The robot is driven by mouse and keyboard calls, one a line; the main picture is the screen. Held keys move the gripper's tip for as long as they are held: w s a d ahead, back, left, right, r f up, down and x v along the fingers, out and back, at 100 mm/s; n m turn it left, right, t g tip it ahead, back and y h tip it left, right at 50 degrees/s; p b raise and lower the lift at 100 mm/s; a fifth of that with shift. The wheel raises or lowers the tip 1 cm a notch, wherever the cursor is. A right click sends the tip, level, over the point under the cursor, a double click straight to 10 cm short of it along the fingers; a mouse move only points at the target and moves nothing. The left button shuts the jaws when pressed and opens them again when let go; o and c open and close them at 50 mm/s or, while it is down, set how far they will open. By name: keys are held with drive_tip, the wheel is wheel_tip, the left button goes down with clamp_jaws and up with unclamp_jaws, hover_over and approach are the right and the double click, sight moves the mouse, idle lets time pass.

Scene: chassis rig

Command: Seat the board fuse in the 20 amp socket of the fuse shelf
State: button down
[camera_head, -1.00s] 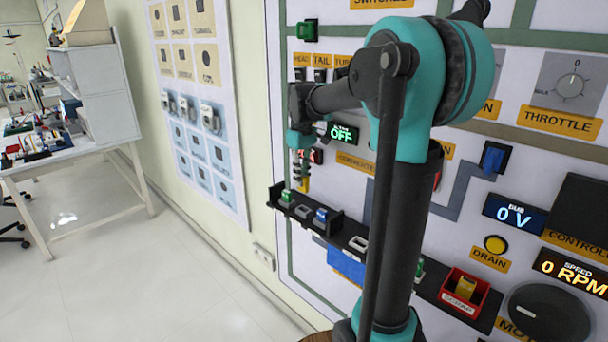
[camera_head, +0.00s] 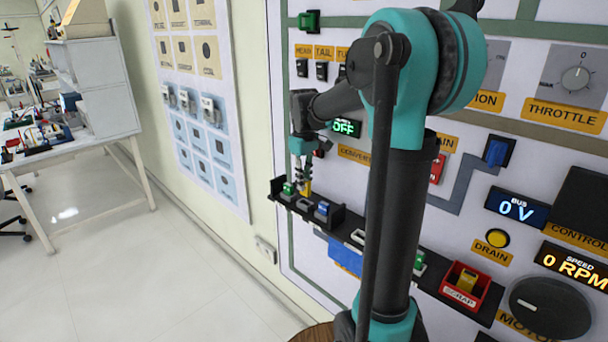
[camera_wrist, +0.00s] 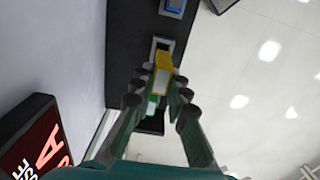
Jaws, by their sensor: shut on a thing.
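My gripper (camera_head: 303,181) is shut on a yellow fuse (camera_head: 307,188), seen close up in the wrist view (camera_wrist: 162,73). The fuse is over the fuse shelf (camera_head: 336,222), at the middle socket (camera_head: 304,205), between a green fuse (camera_head: 288,188) and a blue fuse (camera_head: 322,209). In the wrist view the yellow fuse overlaps the near part of the pale socket (camera_wrist: 162,44). I cannot tell whether its lower end touches the socket. Socket ratings are not readable. The green piece (camera_wrist: 151,104) shows between the fingers in the wrist view.
Further right on the shelf are another pale socket (camera_head: 358,237), a green piece (camera_head: 419,260) and a red scrap bin (camera_head: 465,300) holding a yellow fuse (camera_head: 466,279). The panel behind carries switches and displays, including a bus display (camera_head: 515,211). Floor left of the shelf is clear.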

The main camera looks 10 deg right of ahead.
sight(304, 194)
drive_tip(key=shift+f, duration=0.85)
drive_tip(key=shift+f, duration=1.6)
idle(0.7)
drive_tip(key=c, duration=1.4)
unclamp_jaws()
wheel_tip(304, 194, up, 12)
drive_tip(key=shift+f, duration=0.1)
